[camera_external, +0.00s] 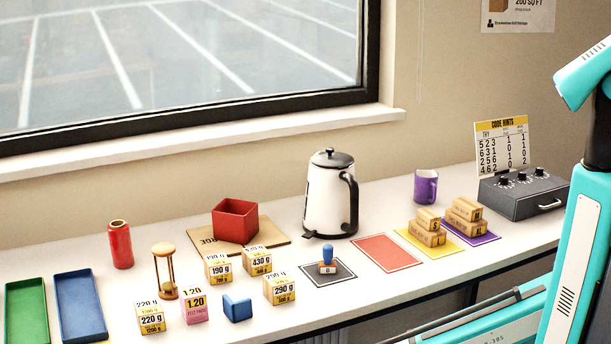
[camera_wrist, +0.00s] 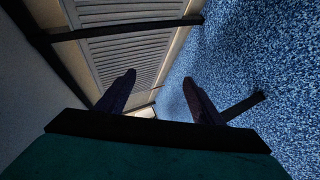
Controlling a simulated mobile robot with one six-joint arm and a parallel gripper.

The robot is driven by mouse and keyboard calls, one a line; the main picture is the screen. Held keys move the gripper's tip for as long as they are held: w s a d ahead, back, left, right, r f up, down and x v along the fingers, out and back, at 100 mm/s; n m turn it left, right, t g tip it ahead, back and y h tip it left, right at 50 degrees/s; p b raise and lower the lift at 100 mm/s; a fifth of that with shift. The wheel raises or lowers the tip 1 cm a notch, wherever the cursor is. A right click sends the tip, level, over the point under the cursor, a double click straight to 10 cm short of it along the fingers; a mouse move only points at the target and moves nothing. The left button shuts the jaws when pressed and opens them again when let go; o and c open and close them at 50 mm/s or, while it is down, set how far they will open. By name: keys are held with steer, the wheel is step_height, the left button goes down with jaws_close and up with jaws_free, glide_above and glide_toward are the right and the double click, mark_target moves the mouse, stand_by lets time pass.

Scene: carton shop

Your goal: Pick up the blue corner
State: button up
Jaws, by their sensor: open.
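The blue corner (camera_external: 237,308) is a small L-shaped block near the front edge of the white table in the external view. It stands between a pink-and-wood 1.20 cube (camera_external: 194,307) on its left and a 290 g cube (camera_external: 279,288) on its right. My gripper (camera_wrist: 160,96) shows in the wrist view with its two dark fingers apart, open and empty. The wrist view does not show the blue corner. In the external view my arm is at the right edge, far from the corner, and the gripper is out of frame.
More weight cubes (camera_external: 218,267), an hourglass (camera_external: 165,271) and a blue-handled stamp (camera_external: 327,260) stand around the corner. A kettle (camera_external: 325,205) and red box (camera_external: 235,222) stand behind. Green (camera_external: 26,311) and blue (camera_external: 81,306) trays lie left. The wrist view shows blue speckled floor (camera_wrist: 250,60).

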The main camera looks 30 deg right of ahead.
steer(key=s+a+r+n+g+y, duration=0.25)
steer(key=s+a+r+n, duration=0.3)
steer(key=s+a, duration=0.4)
steer(key=s+a+r+n+g+y, duration=0.1)
steer(key=s+a+r+n+y, duration=0.25)
steer(key=s+a+r, duration=0.5)
steer(key=s+a+r+n+y+p, duration=0.1)
steer(key=s+a+r+n+p, duration=0.3)
steer(key=s+r, duration=0.55)
steer(key=w+d+r+n+t+h+p, duration=0.1)
steer(key=w+d+r+n+t+p, duration=0.15)
steer(key=r, duration=0.45)
steer(key=w+d+r+n+t+p, duration=0.1)
steer(key=w+r+t+p, duration=0.15)
steer(key=r, duration=0.45)
steer(key=m+t+h, duration=0.3)
steer(key=t+h, duration=0.4)
steer(key=h, duration=0.5)
glide_toward(237, 306)
steer(key=w, duration=0.3)
steer(key=shift+s+d+r+n+b, duration=0.2)
steer(key=shift+d+r+n+b, duration=0.05)
steer(key=shift+d+r+b, duration=0.2)
